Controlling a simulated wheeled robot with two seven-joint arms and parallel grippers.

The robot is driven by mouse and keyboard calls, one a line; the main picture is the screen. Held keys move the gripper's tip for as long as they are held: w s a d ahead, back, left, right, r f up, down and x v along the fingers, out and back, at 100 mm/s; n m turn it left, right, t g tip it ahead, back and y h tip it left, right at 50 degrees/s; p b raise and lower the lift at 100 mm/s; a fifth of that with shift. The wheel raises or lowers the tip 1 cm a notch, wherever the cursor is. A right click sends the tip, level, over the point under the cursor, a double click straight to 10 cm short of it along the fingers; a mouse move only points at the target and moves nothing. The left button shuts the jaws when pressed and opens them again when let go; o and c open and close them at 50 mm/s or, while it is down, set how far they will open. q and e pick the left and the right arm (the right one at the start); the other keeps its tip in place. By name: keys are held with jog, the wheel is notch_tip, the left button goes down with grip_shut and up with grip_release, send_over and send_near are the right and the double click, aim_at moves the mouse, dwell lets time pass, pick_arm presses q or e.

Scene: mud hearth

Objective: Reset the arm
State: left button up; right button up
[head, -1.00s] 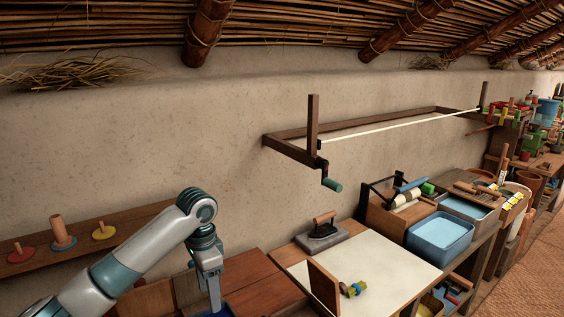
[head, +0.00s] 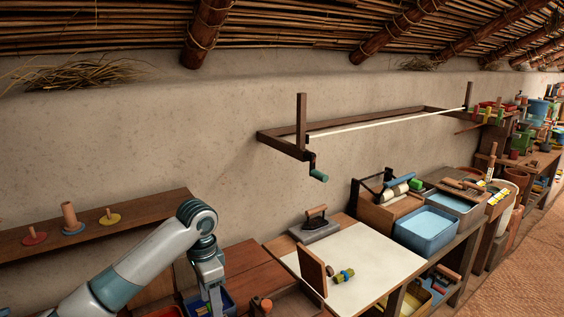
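My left arm (head: 150,262) comes in from the lower left, white and teal, bent at a joint near the shelf. My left gripper (head: 214,308) points down at the bottom edge of the head view, at a blue tray (head: 228,303) on the bench. Its fingertips are cut off or hidden, so I cannot tell whether it is open or holds anything. My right gripper is not in view.
A wooden shelf (head: 150,213) with coloured peg discs is on the wall behind my arm. A crank frame (head: 290,130) juts from the wall. A blue basin (head: 426,229) stands farther right.

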pick_arm(q)
jog(key=s+d+f+n+t+h, duration=0.15)
jog(key=s+d+f, duration=0.25)
jog(key=s+f, duration=0.55)
jog(key=s+d+f+n+h, duration=0.1)
jog(key=s+d+f+h, duration=0.15)
jog(key=s+f, duration=0.7)
jog(key=s+a+f+n+t+y, duration=0.1)
jog(key=s+a+n+y, duration=0.15)
jog(key=s+a, duration=0.6)
jog(key=s+a+f+n+t+y, duration=0.1)
jog(key=s+a+f+n+y, duration=0.2)
jog(key=s, duration=1)
notch_tip(320, 180, down, 30)
jog(key=s+n+g+h+b, duration=0.1)
jog(key=h+b, duration=0.1)
jog(key=s+a+f+g, duration=0.1)
jog(key=s+a+f, duration=0.2)
jog(key=s+f, duration=1.4)
jog(key=shift+s+f+y+b, duration=0.35)
jog(key=shift+s+b, duration=0.1)
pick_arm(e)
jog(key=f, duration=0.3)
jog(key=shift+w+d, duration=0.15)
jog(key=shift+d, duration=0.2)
